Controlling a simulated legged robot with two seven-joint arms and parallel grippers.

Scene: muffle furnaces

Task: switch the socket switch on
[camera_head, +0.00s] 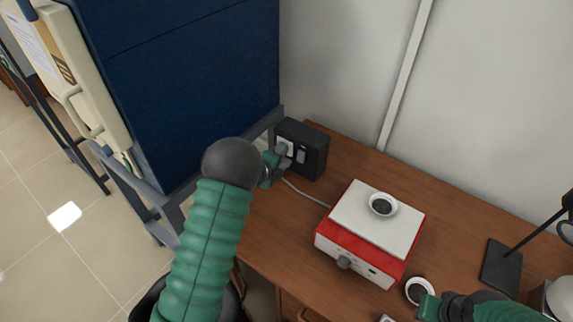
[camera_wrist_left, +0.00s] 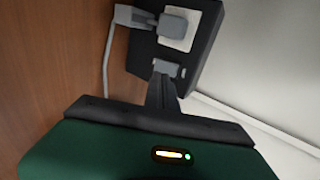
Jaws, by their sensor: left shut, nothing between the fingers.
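The black socket box (camera_head: 314,150) stands on the wooden desk beside the blue cabinet. It carries a white socket plate with a grey plug in it, and a grey rocker switch (camera_head: 301,156) to the right. In the left wrist view the box (camera_wrist_left: 207,52) shows tilted, with the plug (camera_wrist_left: 173,24) and the grey switch (camera_wrist_left: 165,67). My left gripper (camera_head: 281,155) is shut and empty, its tips (camera_wrist_left: 163,78) right at the switch; whether they touch it I cannot tell. My right gripper (camera_head: 424,306) is at the bottom edge, its fingers unclear.
A red and white heating unit (camera_head: 365,256) with a small dish (camera_head: 382,205) on top stands on the desk (camera_head: 271,235). Another dish (camera_head: 419,289) lies near my right gripper. A blue cabinet (camera_head: 190,75) rises at the left. A cable runs from the plug across the desk.

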